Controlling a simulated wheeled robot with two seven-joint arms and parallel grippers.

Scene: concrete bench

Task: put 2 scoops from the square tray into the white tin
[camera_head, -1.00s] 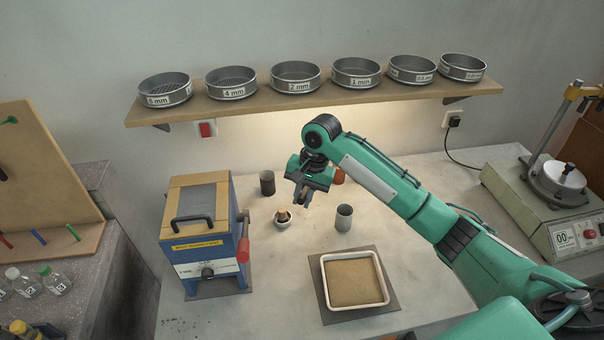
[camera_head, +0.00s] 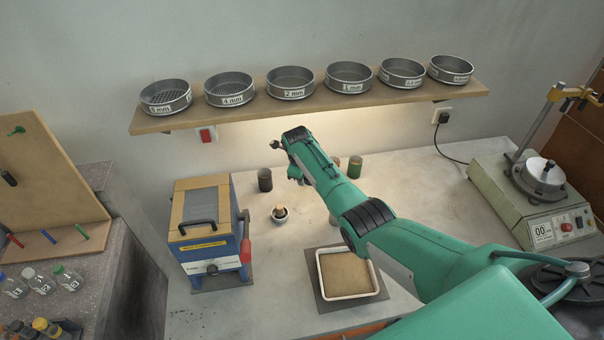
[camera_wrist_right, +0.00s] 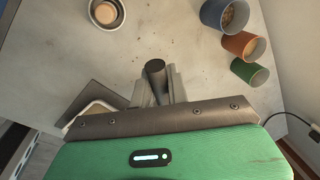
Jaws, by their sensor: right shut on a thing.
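My right gripper (camera_wrist_right: 158,88) is shut on a dark, round-ended handle (camera_wrist_right: 155,67). The rest of the held tool is hidden. In the head view its fingers are mostly hidden behind my own arm. The square tray (camera_head: 349,297), white-rimmed and filled with brown grains, lies on a dark mat at the front. A corner of it shows in the wrist view (camera_wrist_right: 95,106). A sliver of a pale tin, probably the white tin (camera_head: 332,219), shows beside my arm; its contents are hidden. My left gripper is not in view.
A small bowl (camera_head: 280,214) holds a wooden-coloured piece. A dark cup (camera_head: 265,180) stands behind it. Orange (camera_wrist_right: 243,46), green (camera_wrist_right: 249,73) and blue-grey (camera_wrist_right: 225,14) tins stand by the wall.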

